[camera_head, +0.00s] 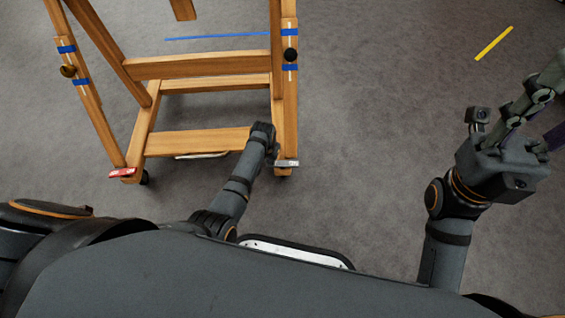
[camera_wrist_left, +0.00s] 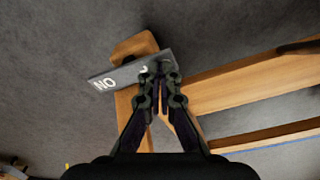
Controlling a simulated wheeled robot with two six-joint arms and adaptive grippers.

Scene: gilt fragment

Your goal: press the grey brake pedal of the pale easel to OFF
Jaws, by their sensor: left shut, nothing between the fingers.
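The pale wooden easel (camera_head: 200,68) stands ahead on the grey floor. Its grey brake pedal (camera_head: 288,163) is at the foot of the right leg. In the head view my left wrist hides the fingers beside the pedal. My right gripper (camera_head: 553,101) is open and empty, far right.
A red pedal (camera_head: 121,172) is at the easel's left foot. Dark knobs and blue tape bands are on the uprights. Blue tape (camera_head: 217,37) and yellow tape (camera_head: 493,43) lie on the floor. The floor between the easel and my right arm is clear.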

